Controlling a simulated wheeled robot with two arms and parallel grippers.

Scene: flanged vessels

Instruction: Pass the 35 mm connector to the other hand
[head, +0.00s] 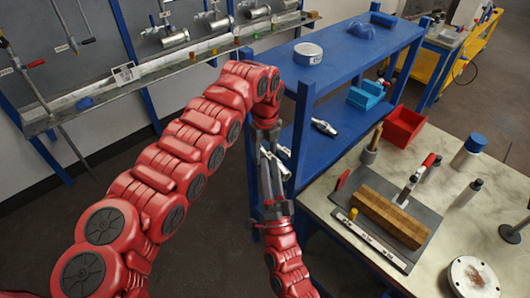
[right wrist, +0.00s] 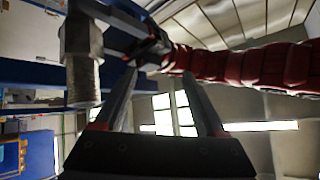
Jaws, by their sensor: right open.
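The connector (right wrist: 82,62), a grey metal piece with a hex top and a threaded lower part, shows at the upper left of the right wrist view. My left gripper (head: 266,142) reaches down from the red arm in the head view; its dark fingers are on the connector in the right wrist view. My right gripper (head: 268,178) points up from below, close to the left one. Its two fingers (right wrist: 163,108) stand apart in the right wrist view, with nothing between them. The connector is beside these fingers, to their left. In the head view it is hard to make out among the fingers.
A blue shelf unit (head: 347,56) stands right behind the grippers, with a round tin (head: 308,54) on top and a metal fitting (head: 324,127) lower down. The worktable (head: 335,185) at right holds a wooden block (head: 390,214), a red bin (head: 403,125) and bottles.

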